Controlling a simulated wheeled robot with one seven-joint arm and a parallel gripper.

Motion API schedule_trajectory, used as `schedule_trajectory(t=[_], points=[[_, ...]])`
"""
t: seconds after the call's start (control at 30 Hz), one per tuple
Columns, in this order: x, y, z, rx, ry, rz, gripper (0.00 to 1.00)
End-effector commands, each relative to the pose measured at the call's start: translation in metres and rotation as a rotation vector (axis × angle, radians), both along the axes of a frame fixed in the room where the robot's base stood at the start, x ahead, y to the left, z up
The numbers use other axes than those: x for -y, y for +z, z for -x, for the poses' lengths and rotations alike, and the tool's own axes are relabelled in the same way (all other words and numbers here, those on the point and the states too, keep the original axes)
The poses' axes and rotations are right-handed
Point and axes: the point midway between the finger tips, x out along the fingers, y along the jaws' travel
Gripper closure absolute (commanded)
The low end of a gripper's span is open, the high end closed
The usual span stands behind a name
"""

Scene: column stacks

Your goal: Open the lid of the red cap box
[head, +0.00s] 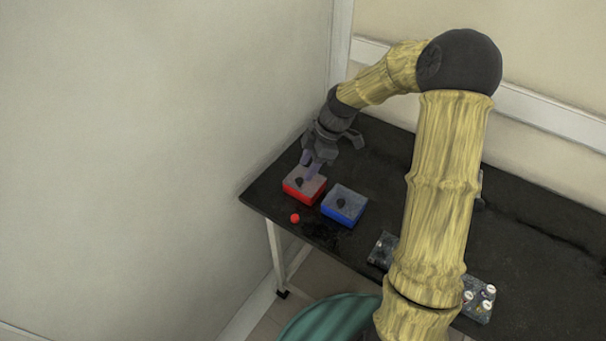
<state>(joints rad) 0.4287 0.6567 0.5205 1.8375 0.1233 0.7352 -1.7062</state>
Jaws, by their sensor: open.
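The red cap box (302,190) stands near the left end of the dark table. It has red sides, a grey lid (317,184) and a dark knob (299,183) on top. The lid appears to rest on the box. My gripper (312,172) is open and points down just above the lid, close to the knob. Whether a finger touches the knob or the lid is too small to tell.
A blue box (343,207) with a similar grey lid and dark knob stands just right of the red one. A small red ball (295,218) lies in front. A dark rack (478,299) with several white-capped items is at the right. A wall borders the table's left end.

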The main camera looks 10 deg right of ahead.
Motion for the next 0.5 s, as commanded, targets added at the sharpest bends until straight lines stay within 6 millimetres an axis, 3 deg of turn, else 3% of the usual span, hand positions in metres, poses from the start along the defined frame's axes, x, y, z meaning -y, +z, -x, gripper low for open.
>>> schedule_trajectory(t=[0.2, 0.5], points=[[-0.013, -0.031, 0.001, -0.003, 0.001, 0.0, 0.57], [-0.016, -0.039, 0.001, -0.001, -0.001, 0.001, 0.57]])
